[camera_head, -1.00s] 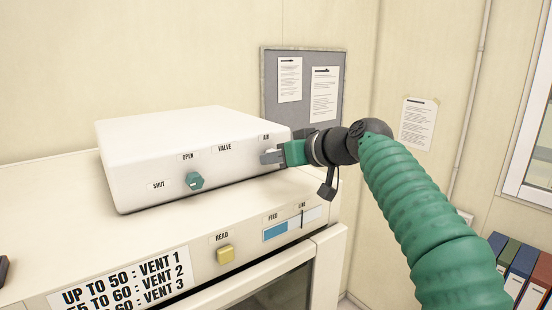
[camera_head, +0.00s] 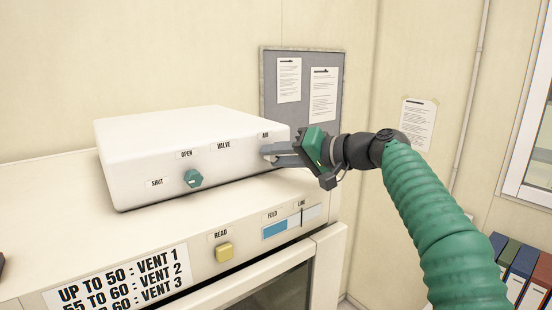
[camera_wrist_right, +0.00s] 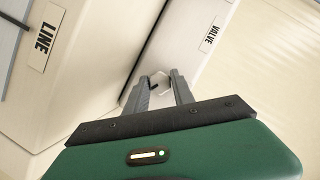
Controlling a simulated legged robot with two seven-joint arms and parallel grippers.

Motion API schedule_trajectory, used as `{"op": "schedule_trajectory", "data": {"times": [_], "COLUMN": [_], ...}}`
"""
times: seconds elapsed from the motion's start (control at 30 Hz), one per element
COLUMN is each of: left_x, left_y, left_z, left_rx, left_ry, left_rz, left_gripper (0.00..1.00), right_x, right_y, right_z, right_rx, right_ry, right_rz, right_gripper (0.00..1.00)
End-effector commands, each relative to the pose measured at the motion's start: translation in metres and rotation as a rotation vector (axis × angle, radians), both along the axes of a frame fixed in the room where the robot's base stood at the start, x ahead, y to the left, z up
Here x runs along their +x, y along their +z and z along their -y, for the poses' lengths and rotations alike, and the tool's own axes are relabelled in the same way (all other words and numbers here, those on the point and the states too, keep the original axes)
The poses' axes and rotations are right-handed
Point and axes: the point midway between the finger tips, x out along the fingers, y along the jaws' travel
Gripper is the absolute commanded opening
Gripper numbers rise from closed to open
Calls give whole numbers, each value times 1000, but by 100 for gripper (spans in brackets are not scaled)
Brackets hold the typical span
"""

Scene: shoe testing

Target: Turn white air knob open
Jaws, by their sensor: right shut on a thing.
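The white air knob (camera_wrist_right: 159,80) shows between my right gripper's fingertips in the right wrist view, with a small dark mark on it. In the head view the fingers hide it, under the AIR label at the right end of the white valve box (camera_head: 185,132). My right gripper (camera_head: 268,152) is shut on the knob, and its fingers also show in the wrist view (camera_wrist_right: 160,88), one on each side of it. A green knob (camera_head: 193,178) sits on the box front between the SHUT and OPEN labels.
The box rests on a cream machine (camera_head: 60,215) with a yellow READ button (camera_head: 224,251), a blue and white FEED/LINE gauge (camera_head: 290,223) and a vent sign (camera_head: 120,283). A grey notice board (camera_head: 275,95) hangs behind. Coloured binders (camera_head: 520,265) stand at lower right.

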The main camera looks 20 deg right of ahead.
Motion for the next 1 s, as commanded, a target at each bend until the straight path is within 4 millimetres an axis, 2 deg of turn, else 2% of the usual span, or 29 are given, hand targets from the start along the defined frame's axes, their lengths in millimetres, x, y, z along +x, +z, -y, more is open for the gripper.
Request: {"op": "schedule_trajectory", "data": {"times": [0.6, 0.63, 0.7, 0.8, 1.0], "left_x": [0, 0, 0, 0, 0], "left_y": [-2, -2, -2, -2, -2], "left_z": [0, 0, 0, 0, 0], "left_rx": [0, 0, 0, 0, 0], "left_ry": [0, 0, 0, 0, 0], "left_rz": [0, 0, 0, 0, 0], "left_gripper": [36, 36, 36, 36, 36], "right_x": [1, 1, 1, 0, 0], "right_y": [-2, -2, -2, -1, -1], "right_z": [1, 1, 1, 1, 1], "right_rx": [46, 45, 45, 45, 45], "right_ry": [-2, -3, -3, -2, 0], "right_rz": [-19, -20, -20, -19, -18], "right_gripper": [0, 31, 40, 51, 51]}}
